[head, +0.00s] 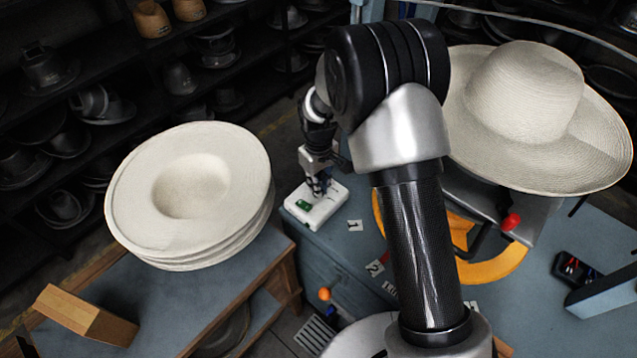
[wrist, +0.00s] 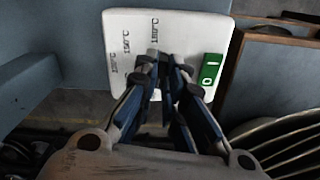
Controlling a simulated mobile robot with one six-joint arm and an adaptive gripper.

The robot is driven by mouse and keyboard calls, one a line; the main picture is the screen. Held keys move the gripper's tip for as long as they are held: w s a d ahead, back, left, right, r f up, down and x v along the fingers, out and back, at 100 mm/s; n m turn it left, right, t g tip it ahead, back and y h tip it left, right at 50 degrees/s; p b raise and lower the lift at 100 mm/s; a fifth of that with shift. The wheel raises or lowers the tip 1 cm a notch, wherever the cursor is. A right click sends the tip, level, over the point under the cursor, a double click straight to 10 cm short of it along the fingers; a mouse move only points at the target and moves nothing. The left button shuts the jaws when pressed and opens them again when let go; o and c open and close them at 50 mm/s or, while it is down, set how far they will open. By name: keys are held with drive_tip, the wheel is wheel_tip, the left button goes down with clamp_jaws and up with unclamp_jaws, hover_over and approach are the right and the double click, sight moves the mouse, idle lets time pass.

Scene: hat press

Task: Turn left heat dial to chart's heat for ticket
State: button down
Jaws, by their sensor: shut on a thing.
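A white control box (head: 325,209) sits on the blue bench, left of my arm in the head view. In the wrist view the white box (wrist: 120,30) carries small printed temperature marks, apparently including 150°C (wrist: 127,42) and 180°C (wrist: 155,30), and a green rocker switch (wrist: 209,74). My gripper (head: 319,190) points down onto this box. In the wrist view my gripper (wrist: 165,64) is shut on the left heat dial, which its fingers cover. The dial's pointer is hidden, so its setting cannot be read. I cannot make out a readable chart or ticket.
Stacked pale hat blanks (head: 190,190) stand on the left table. A wide-brimmed hat (head: 530,105) sits at the right, above a red knob (head: 511,221) and orange ring (head: 495,268). A wooden block (head: 85,315) is at lower left.

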drive_tip(key=m+p, duration=0.1)
drive_tip(key=m, duration=0.6)
drive_tip(key=shift+m, duration=0.3)
drive_tip(key=m+p, duration=0.1)
drive_tip(key=m, duration=0.3)
drive_tip(key=shift+m, duration=2)
drive_tip(key=c, duration=1.7)
unclamp_jaws()
